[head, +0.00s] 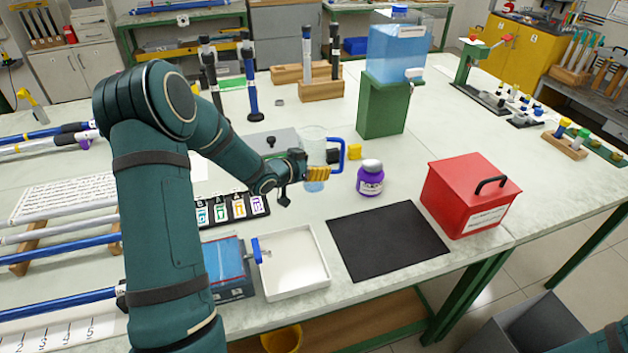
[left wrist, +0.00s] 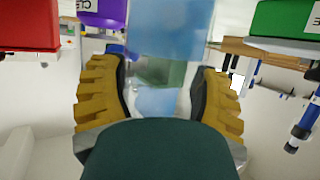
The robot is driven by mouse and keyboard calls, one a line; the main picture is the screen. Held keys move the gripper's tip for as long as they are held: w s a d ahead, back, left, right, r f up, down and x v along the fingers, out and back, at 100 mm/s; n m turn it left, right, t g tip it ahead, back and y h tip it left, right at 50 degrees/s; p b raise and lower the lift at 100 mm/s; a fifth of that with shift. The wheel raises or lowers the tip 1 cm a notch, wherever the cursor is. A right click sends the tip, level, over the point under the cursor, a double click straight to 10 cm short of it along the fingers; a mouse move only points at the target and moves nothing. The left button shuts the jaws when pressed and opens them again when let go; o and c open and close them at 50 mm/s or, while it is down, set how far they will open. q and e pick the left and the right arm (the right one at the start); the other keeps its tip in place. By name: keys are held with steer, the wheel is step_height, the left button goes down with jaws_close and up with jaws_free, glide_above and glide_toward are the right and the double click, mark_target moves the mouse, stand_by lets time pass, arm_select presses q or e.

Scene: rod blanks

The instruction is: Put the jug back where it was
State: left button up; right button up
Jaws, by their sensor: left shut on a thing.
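The jug (head: 313,143) is clear with a blue handle on its right side. It looks upright, with a bluish tint near its bottom. My left gripper (head: 318,173) is shut around the jug's lower body. In the left wrist view the yellow fingers of my left gripper (left wrist: 160,100) stand on both sides of the clear jug (left wrist: 155,75). I cannot tell whether its base touches the table. My right gripper is not in view.
A blue water tank (head: 398,50) sits on a green stand (head: 382,105) behind the jug. A purple jar (head: 370,180) stands close to its right. A black mat (head: 388,241), white tray (head: 293,263) and red box (head: 470,197) are nearer the front. Bare table lies around the jar.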

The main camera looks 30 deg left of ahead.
arm_select(q)
steer(key=shift+f+b, duration=0.5)
steer(key=shift+f, duration=1.3)
steer(key=shift+f, duration=0.1)
steer(key=o, duration=1.3)
steer(key=shift+f, duration=0.1)
steer(key=shift+o, duration=0.2)
steer(key=shift+s+a+r, duration=0.1)
steer(key=shift+s+r, duration=0.2)
steer(key=shift+r, duration=0.05)
steer(key=p+v, duration=0.2)
steer(key=v, duration=0.9)
steer(key=shift+s+r, duration=0.1)
steer(key=shift+s, duration=0.05)
